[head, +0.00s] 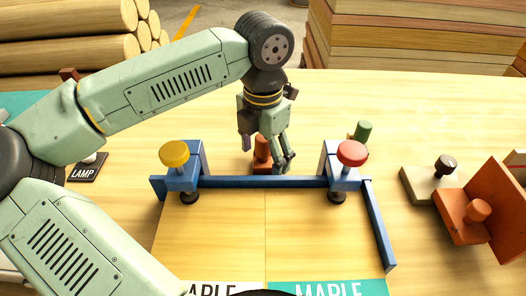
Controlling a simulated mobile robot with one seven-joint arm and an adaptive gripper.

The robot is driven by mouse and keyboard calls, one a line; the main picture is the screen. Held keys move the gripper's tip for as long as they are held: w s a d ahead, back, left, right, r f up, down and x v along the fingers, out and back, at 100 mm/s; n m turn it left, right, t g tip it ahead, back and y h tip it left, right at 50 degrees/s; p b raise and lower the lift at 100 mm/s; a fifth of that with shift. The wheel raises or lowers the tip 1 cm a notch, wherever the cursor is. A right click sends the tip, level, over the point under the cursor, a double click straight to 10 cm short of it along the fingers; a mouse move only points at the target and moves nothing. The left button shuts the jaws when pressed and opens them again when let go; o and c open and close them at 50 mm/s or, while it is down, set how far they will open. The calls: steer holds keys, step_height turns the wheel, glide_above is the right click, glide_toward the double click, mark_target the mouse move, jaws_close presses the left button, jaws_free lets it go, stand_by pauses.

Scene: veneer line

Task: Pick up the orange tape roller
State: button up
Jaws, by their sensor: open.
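The orange tape roller (262,153) stands on the pale wooden table just behind the long blue bar, left of centre in the head view. It looks like a short upright orange handle, and its lower part is partly hidden. My gripper (268,156) points down right at it, jaws open, with one finger to its left and the other in front of it on the right. I cannot tell whether a finger touches it.
A blue clamp frame (265,182) with yellow (174,153) and red (352,153) knobs lies just in front. A green-handled roller (362,131) stands to the right. A pale block with a dark knob (430,184) and an orange-brown angled piece (482,208) sit far right.

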steer(key=shift+c, duration=0.5)
steer(key=c, duration=1.1)
steer(key=shift+c, duration=0.2)
step_height(320, 180, up, 10)
steer(key=shift+r+b, duration=0.1)
steer(key=shift+b, duration=0.75)
